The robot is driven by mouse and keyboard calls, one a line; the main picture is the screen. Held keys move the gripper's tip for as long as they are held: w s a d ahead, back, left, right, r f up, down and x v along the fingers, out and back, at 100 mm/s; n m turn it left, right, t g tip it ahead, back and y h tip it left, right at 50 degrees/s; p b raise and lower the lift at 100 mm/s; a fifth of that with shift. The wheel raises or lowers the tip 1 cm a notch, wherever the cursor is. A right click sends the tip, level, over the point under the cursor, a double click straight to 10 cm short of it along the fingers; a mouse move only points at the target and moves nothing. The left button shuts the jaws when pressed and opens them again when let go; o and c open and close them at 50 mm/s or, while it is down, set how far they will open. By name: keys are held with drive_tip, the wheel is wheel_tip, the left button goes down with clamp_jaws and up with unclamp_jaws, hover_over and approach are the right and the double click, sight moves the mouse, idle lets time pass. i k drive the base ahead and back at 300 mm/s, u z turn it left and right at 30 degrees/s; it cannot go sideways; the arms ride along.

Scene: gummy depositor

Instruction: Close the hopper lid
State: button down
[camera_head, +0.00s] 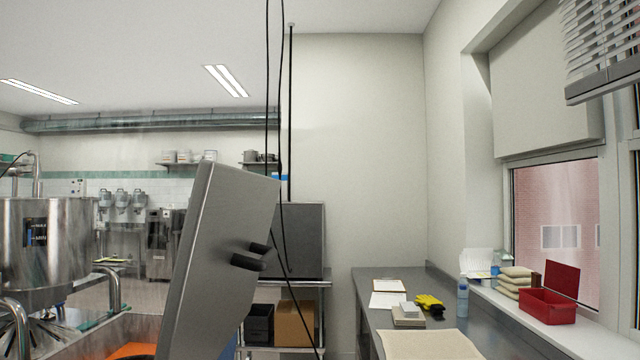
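A shiny steel hopper (60,240) stands at the left edge, cut off by the frame, with a dark level gauge on its wall. Its rim is seen nearly edge-on, so I cannot tell from here how its lid stands. A tilted grey metal panel (222,255) with two black stubs stands right of the hopper, close to the camera. I cannot tell whether this panel belongs to the hopper. My gripper is not in view.
A steel counter (395,318) along the right wall holds papers, yellow gloves (430,303) and a bottle (462,298). A red box (547,306) with its lid up sits on the windowsill. Black cables hang beside the panel. A shelf rack (283,345) stands behind it.

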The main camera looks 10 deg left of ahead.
sight(223, 251)
drive_tip(key=z, duration=0.05)
drive_tip(key=k, duration=0.5)
drive_tip(key=u, duration=0.8)
drive_tip(key=i, duration=0.5)
